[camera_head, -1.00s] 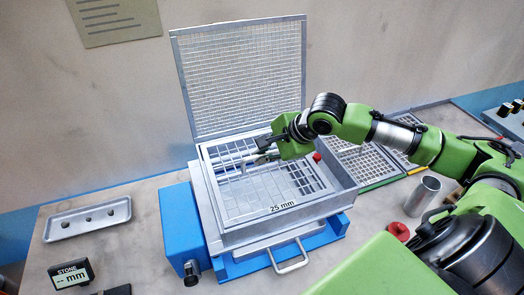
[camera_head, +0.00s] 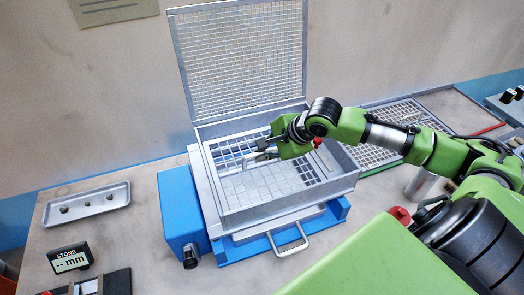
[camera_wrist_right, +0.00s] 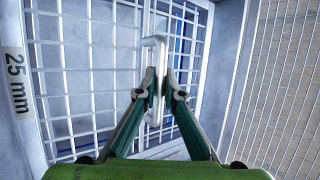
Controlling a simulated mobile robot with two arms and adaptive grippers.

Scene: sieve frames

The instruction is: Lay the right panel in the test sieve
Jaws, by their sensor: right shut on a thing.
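The test sieve (camera_head: 296,208) is a grey metal box on a blue base, with its mesh lid (camera_head: 243,60) raised at the back. My right gripper (camera_head: 260,154) is inside the box outline. In the right wrist view its fingers (camera_wrist_right: 157,90) are shut on the pale loop handle (camera_wrist_right: 154,48) of a square-grid panel (camera_wrist_right: 92,60). A "25 mm" label (camera_wrist_right: 16,84) shows at the left there. In the head view the panel (camera_head: 262,186) is down within the box walls. I cannot tell whether it rests on the floor. My left gripper is not in view.
More grid panels (camera_head: 372,155) lie at the right, partly behind my right arm. A metal cup (camera_head: 416,184) and a red knob (camera_head: 400,214) are near that arm. A tray of small stones (camera_head: 108,197) and a "STONE mm" display (camera_head: 69,258) stand at the left.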

